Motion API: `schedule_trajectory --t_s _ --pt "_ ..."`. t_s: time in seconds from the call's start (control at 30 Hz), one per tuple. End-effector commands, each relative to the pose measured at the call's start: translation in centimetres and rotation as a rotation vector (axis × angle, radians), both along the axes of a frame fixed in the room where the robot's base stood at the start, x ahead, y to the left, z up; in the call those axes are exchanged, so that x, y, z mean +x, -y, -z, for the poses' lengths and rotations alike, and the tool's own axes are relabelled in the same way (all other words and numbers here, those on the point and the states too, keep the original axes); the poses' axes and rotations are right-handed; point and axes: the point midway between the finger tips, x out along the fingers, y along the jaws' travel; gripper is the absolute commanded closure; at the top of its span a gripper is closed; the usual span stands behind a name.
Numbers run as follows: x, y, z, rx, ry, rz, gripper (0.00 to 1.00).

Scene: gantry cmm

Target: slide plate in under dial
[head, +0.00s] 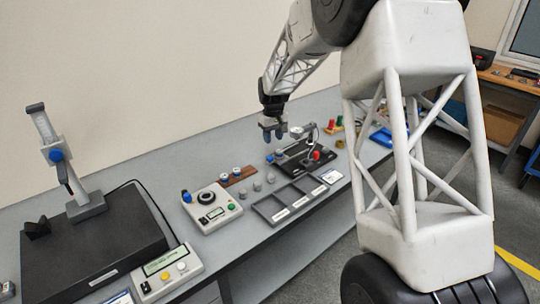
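My gripper (272,136) hangs fingers-down over the back part of the bench, just up and left of a small dark fixture (296,168). Its fingertips look slightly apart, but it is too small to tell whether it is open or shut, or whether it holds anything. A small round dial (297,131) appears on an arm above the fixture, right of my gripper. A red knob (316,155) stands at the fixture's right side, and a small blue part (279,154) lies at its left end. I cannot make out the plate for certain.
A three-compartment tray (262,208) lies in front of the fixture. A control box (213,208) with a black knob stands left of it, with small grey cylinders (257,186) between. A height gauge (88,205) on a black block is at left. My arm hides part of the right side.

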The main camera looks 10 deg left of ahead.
Motion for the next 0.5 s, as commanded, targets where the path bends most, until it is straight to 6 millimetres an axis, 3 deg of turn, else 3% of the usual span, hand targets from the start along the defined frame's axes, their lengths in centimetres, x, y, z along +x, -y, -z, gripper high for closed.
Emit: schedule_trajectory --t_s 0.2,0.5 --pt "1.14 -1.13 1.43 -0.002 -0.006 -0.018 0.60" --pt "1.20 -1.21 1.49 -0.002 -0.006 -0.019 0.60"
